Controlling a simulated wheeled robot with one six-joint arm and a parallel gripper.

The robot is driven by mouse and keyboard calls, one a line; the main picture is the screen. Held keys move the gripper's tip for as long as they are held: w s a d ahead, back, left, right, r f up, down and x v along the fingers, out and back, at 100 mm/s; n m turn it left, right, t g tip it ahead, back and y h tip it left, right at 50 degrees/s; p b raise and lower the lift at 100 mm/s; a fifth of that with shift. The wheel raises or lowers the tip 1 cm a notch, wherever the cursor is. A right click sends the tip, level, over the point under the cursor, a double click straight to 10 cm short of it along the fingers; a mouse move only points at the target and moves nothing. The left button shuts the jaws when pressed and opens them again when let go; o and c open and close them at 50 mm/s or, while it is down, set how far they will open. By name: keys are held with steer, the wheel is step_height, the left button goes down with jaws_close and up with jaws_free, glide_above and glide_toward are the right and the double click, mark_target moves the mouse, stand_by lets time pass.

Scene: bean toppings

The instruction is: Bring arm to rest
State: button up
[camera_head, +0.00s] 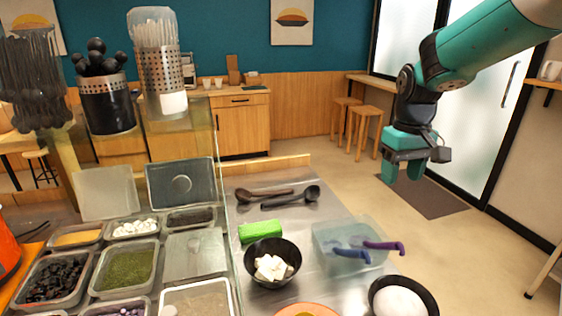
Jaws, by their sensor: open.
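My gripper (404,172) hangs from the teal arm at the upper right, with its two teal fingers pointing down and a gap between them. It is open and nothing shows between the fingers. It is above and behind the right side of the metal counter (315,232), apart from everything on it. A black bowl (272,262) with white cubes stands on the counter. A clear container (352,243) with a blue and a purple handled utensil is to its right.
Two dark ladles (290,197) and a green block (261,231) lie on the counter. A dark bowl (402,297) with white contents is at the front right. Several topping trays (126,268) fill the left. Open floor (470,240) lies to the right.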

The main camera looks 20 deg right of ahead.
steer(key=s+a+n+y, duration=0.2)
steer(key=s+a+n, duration=0.1)
steer(key=s+a, duration=0.7)
steer(key=s+a+r+n+y, duration=0.1)
steer(key=s+a+n, duration=0.3)
steer(key=s+a, duration=0.6)
steer(key=a+y, duration=0.1)
steer(key=a, duration=0.3)
steer(key=shift+a+r+n, duration=0.15)
steer(key=shift+r+n, duration=0.15)
